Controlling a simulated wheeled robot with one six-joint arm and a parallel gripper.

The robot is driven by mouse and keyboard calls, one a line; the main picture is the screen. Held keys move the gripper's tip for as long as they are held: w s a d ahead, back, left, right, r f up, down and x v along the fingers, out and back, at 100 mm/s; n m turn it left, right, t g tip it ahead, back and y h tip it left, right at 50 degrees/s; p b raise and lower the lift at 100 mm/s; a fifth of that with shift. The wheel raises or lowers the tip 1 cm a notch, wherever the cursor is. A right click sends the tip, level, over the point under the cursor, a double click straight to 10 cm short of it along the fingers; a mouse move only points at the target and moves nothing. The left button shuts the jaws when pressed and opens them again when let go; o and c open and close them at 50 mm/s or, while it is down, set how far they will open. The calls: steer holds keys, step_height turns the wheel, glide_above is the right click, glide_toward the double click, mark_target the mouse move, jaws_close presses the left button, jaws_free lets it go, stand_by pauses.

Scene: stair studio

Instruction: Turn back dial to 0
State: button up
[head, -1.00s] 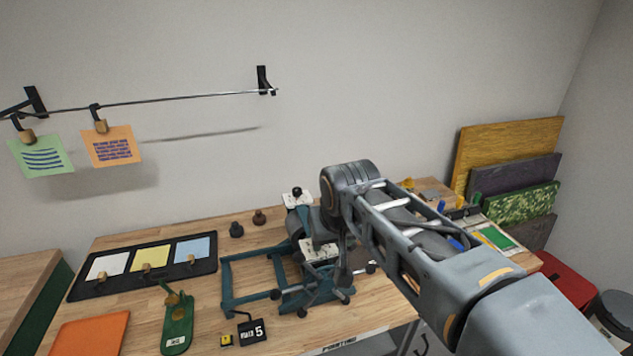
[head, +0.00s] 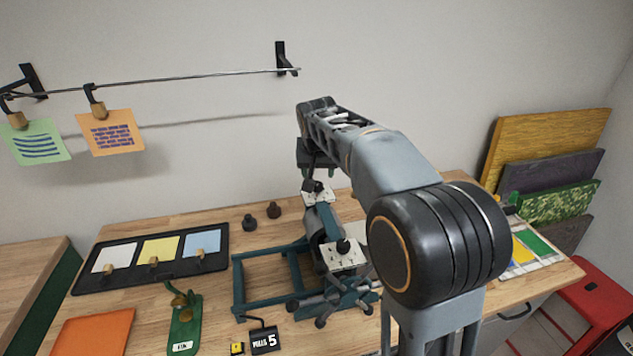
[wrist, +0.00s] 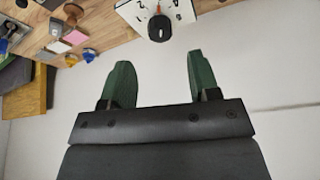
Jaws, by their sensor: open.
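The back dial is a black knob (head: 318,187) on a white plate at the far end of the teal press (head: 240,285). In the wrist view the knob (wrist: 160,27) has a pale pointer mark, and its white plate (wrist: 178,10) carries dark marks, partly cut off by the top edge. My gripper (head: 319,174) is above the back dial, close to it; its green fingers also show in the wrist view (wrist: 161,70), spread apart and empty, with the knob beyond their tips. The dial's setting cannot be read.
A front dial (head: 343,246) on its own white plate stands nearer on the press. Two dark knobs (head: 262,216) and a tray of coloured sheets (head: 87,281) lie left. The wall is close behind.

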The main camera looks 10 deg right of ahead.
mark_target(318, 183)
steer(key=x, duration=0.6)
steer(key=shift+w+f+p, duration=0.15)
steer(key=shift+f+p, duration=0.1)
steer(key=shift+p, duration=0.1)
steer(key=shift+c, duration=0.4)
steer(key=c, duration=0.8)
